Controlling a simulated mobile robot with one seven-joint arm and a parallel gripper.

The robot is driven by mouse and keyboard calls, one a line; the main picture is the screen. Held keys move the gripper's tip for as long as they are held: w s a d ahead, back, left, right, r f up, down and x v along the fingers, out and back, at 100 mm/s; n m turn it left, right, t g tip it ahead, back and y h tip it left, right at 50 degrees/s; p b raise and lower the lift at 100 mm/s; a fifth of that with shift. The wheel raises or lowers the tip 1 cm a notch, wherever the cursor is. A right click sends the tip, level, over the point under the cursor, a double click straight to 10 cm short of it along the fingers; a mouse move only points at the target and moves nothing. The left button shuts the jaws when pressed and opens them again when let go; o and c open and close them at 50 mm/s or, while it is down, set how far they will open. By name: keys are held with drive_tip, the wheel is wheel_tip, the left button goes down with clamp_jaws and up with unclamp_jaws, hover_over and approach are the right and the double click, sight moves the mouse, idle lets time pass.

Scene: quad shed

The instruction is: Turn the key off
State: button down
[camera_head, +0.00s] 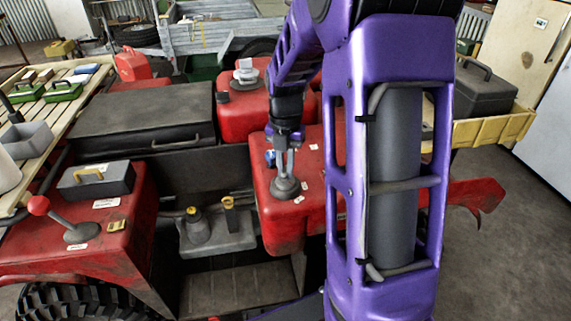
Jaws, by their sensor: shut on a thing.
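My purple arm reaches down from the top to the red body panel (318,215) of the quad. My gripper (287,174) points downward over a dark round base (286,189) on that panel. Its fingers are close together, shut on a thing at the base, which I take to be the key. The key itself is mostly hidden by the fingers, and I cannot make out which way it is turned. A small blue round part (269,158) shows just left of the fingers.
A red-knobbed lever (38,206) stands on the left fender near a grey box (97,182). A black seat-like box (144,120) and a red canister (243,105) lie behind. A slatted wooden table (60,113) is at left. Free floor (515,220) shows at right.

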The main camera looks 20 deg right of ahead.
drive_tip(key=shift+n, duration=0.6)
drive_tip(key=shift+r+n+p, duration=0.15)
drive_tip(key=shift+n+p, duration=0.5)
drive_tip(key=shift+n, duration=0.05)
drive_tip(key=shift+n+p, duration=1.25)
drive_tip(key=shift+n, duration=0.25)
drive_tip(key=c, duration=0.9)
unclamp_jaws()
